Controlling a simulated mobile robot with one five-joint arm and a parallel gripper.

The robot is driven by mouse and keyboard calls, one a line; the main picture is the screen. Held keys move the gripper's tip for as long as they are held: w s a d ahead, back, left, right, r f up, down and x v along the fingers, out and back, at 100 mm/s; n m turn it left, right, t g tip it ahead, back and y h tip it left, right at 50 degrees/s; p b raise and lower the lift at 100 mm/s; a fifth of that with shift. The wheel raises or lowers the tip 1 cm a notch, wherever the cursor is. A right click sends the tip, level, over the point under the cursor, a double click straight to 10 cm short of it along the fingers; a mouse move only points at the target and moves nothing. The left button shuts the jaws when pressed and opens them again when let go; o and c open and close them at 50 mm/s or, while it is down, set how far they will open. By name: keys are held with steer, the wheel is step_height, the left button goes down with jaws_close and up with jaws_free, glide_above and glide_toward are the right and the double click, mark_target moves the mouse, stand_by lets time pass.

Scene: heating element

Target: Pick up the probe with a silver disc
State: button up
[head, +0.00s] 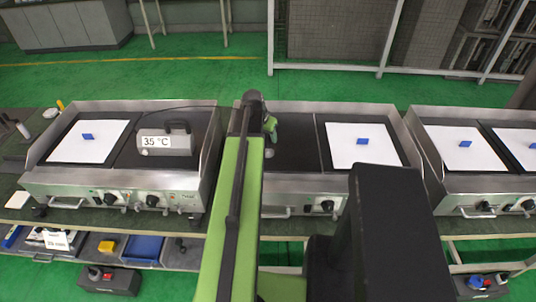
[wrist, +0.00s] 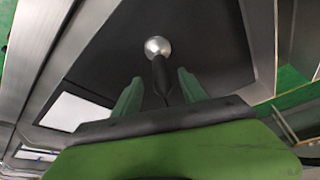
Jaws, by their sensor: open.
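The probe (wrist: 157,47) shows in the wrist view as a round silver disc on a black handle, over a dark plate. Its handle runs back toward my gripper (wrist: 159,76) and appears between the two green fingers. The fingers are apart, one on each side of the handle, with no visible contact. In the head view my gripper (head: 271,128) is at the end of the green arm, over the dark plate of the middle heating unit. The probe is not clear in the head view.
The left heating unit (head: 60,186) carries a white sheet with a blue block (head: 88,136) and a display reading 35 °C (head: 156,142). A white sheet with a blue block (head: 362,141) lies right of my arm. Metal rims edge the units. A lower shelf holds bins.

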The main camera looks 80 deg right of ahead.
mark_target(269, 140)
steer(key=shift+d+f, duration=0.1)
steer(key=shift+f, duration=0.1)
steer(key=b+x, duration=0.4)
steer(key=x, duration=0.1)
steer(key=shift+d+f+b, duration=0.15)
steer(key=shift+d+b, duration=0.1)
steer(key=shift+b, duration=0.05)
steer(key=shift+r, duration=0.2)
jaws_close()
